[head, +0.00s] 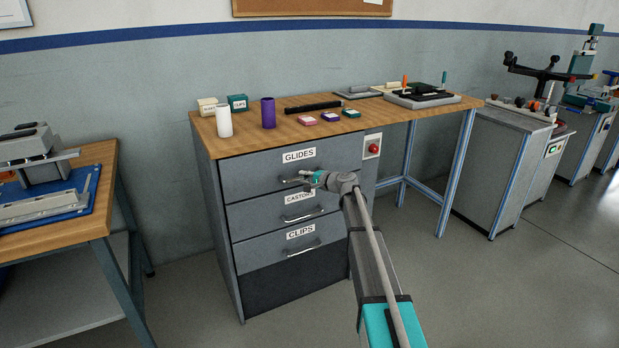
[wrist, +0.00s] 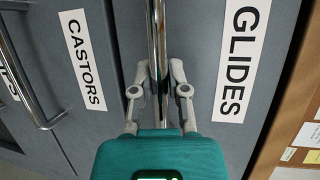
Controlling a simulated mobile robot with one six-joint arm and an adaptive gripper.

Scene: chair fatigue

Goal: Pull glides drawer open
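The glides drawer (head: 255,174) is the top drawer of the grey cabinet under the wooden bench. It looks closed, flush with the drawers below. Its white GLIDES label also shows sideways in the wrist view (wrist: 237,60). My gripper (head: 312,179) is at the drawer's handle, hiding part of it in the head view. In the wrist view, the shiny bar handle (wrist: 157,28) runs between my two fingers (wrist: 160,68). The fingers are drawn in close on either side of the bar and look shut on it. Finger contact is hard to see exactly.
The castors drawer (head: 255,213) and clips drawer (head: 265,248) sit below, both with bar handles. A white cylinder (head: 224,121) and a purple cylinder (head: 268,113) stand on the bench top. Another bench (head: 100,200) is at the left.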

